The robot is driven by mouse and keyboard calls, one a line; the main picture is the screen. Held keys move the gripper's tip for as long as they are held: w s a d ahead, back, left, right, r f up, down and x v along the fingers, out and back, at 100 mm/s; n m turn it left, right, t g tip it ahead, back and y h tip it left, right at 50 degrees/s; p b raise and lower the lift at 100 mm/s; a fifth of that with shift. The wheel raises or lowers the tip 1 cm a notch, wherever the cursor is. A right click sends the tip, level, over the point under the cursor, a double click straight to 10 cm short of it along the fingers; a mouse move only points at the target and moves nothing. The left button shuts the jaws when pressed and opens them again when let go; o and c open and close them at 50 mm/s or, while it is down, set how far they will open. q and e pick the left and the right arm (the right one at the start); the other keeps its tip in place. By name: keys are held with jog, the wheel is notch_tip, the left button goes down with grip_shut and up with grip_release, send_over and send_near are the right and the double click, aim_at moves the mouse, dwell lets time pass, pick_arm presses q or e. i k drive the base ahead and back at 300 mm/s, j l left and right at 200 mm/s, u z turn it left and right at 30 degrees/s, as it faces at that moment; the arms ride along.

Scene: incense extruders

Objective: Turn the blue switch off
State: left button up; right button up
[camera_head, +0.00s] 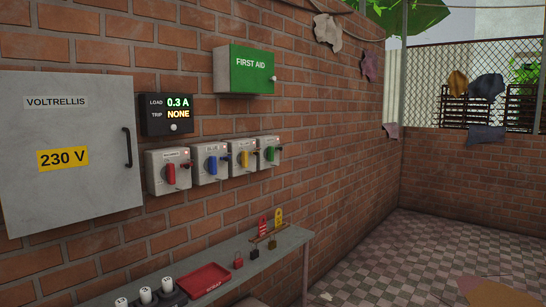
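The blue switch (212,165) is a blue rotary handle on a grey box mounted on the brick wall. Its handle looks upright, and a small label above it reads BLUE. It is the second in a row of switch boxes, between the red switch (171,173) on its left and the yellow switch (245,159) on its right. The green switch (270,154) is at the right end. Small red lights show on the boxes. Neither of my grippers is in view.
A display (167,114) above the switches reads LOAD 0.3 A, TRIP NONE. A grey cabinet (70,200) marked 230 V hangs at left. Below, a narrow shelf (286,241) holds a red tray (204,281), padlocks and tags. A green first aid box (250,70) hangs above. The tiled floor at right looks open.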

aim_at(213, 165)
jog(key=i+l, duration=0.2)
jog(key=i, duration=0.3)
jog(key=i+l+z, duration=0.1)
jog(key=i, duration=0.4)
jog(key=l, duration=0.1)
